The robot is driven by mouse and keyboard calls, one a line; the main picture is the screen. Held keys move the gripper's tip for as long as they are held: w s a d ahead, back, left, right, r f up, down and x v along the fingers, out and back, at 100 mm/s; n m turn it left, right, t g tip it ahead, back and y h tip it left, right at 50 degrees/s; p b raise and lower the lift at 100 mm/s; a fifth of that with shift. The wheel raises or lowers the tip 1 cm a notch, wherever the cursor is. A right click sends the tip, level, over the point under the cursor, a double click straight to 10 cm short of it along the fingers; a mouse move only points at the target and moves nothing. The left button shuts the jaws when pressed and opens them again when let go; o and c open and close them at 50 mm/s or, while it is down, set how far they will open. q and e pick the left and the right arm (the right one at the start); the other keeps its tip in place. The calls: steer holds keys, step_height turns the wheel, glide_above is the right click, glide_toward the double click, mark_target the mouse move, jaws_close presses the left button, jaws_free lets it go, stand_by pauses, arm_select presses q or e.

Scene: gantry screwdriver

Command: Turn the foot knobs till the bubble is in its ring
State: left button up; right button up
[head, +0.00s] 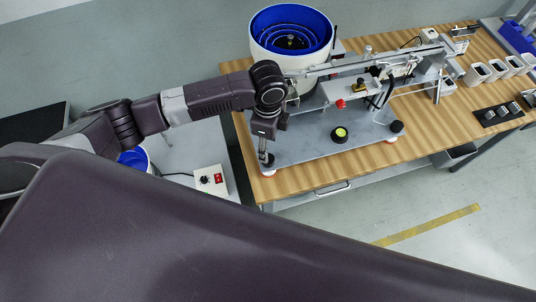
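A grey base plate (305,148) stands on the wooden table and carries a gantry. A round level (340,134) with a yellow-green face in a black rim sits near its front edge. Its bubble is too small to place. A foot with red and white parts (391,140) shows under the front right corner, with a black knob (397,127) above it. Another foot (267,172) shows at the front left corner. My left gripper (266,158) points down just above that corner, and hides the knob there. Its finger opening cannot be made out. My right gripper is not in view.
A white bowl feeder with a blue inside (290,28) stands behind the plate. White cups (478,73) and a black tray (497,114) are at the right. A control box (211,180) sits lower left. A large dark link of mine covers the foreground.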

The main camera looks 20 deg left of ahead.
arm_select(q)
step_height(320, 180, down, 7)
steer(key=shift+r+p, duration=0.1)
steer(key=shift+p, duration=0.5)
steer(key=c, duration=1.2)
